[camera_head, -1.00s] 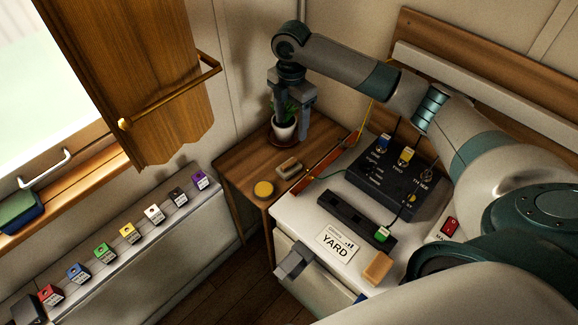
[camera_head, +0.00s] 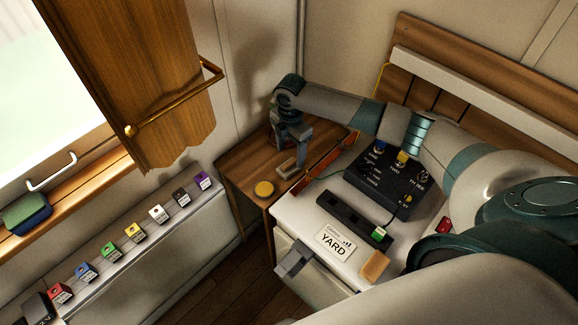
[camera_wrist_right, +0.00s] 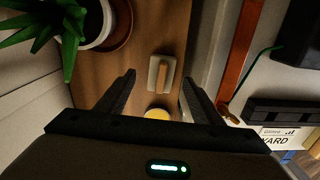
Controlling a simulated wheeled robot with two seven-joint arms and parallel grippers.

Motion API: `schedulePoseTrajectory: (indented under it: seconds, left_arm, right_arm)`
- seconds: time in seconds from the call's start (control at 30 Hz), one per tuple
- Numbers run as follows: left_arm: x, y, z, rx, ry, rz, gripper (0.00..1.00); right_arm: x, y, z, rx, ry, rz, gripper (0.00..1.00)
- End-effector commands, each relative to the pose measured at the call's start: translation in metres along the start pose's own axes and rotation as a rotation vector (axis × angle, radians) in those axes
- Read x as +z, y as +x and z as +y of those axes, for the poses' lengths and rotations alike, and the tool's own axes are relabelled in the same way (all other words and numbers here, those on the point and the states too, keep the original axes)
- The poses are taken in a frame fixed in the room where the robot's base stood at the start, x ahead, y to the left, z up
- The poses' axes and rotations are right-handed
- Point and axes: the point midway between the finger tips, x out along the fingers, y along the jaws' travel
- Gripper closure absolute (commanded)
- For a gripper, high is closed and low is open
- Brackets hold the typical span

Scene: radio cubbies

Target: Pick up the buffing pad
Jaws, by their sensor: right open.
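A small block with a pale flat base and a tan grip on top, which looks like the buffing pad (camera_head: 287,169), lies on the wooden side table (camera_head: 236,165). In the right wrist view the pad (camera_wrist_right: 153,76) lies between and beyond the two fingertips. My right gripper (camera_head: 290,156) is open, points down and is close above the pad. It holds nothing; whether a finger touches the pad cannot be told. My left gripper is not in view.
A yellow round disc (camera_head: 264,189) lies near the pad. A potted plant (camera_wrist_right: 95,25) stands close to the gripper, hidden in the head view. An orange-red strip (camera_head: 326,158) borders the white counter, which holds a black box (camera_head: 385,182) and a tan block (camera_head: 374,266).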

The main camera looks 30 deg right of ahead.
Motion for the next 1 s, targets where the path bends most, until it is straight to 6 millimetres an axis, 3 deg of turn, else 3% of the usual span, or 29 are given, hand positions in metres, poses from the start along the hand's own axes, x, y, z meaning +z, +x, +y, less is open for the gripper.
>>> schedulePoseTrajectory:
  seconds: [0.37, 0.8, 1.0]
  left_arm:
    - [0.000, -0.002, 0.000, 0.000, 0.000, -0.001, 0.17]
    - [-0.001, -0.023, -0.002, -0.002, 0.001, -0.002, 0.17]
    - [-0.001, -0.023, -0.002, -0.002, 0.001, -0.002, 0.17]
  right_arm:
    - [-0.001, 0.002, -0.001, -0.001, 0.001, 0.000, 0.39]
    - [-0.008, 0.047, -0.004, -0.002, 0.002, 0.000, 0.39]
    - [-0.008, 0.052, -0.004, 0.000, 0.001, 0.000, 0.39]
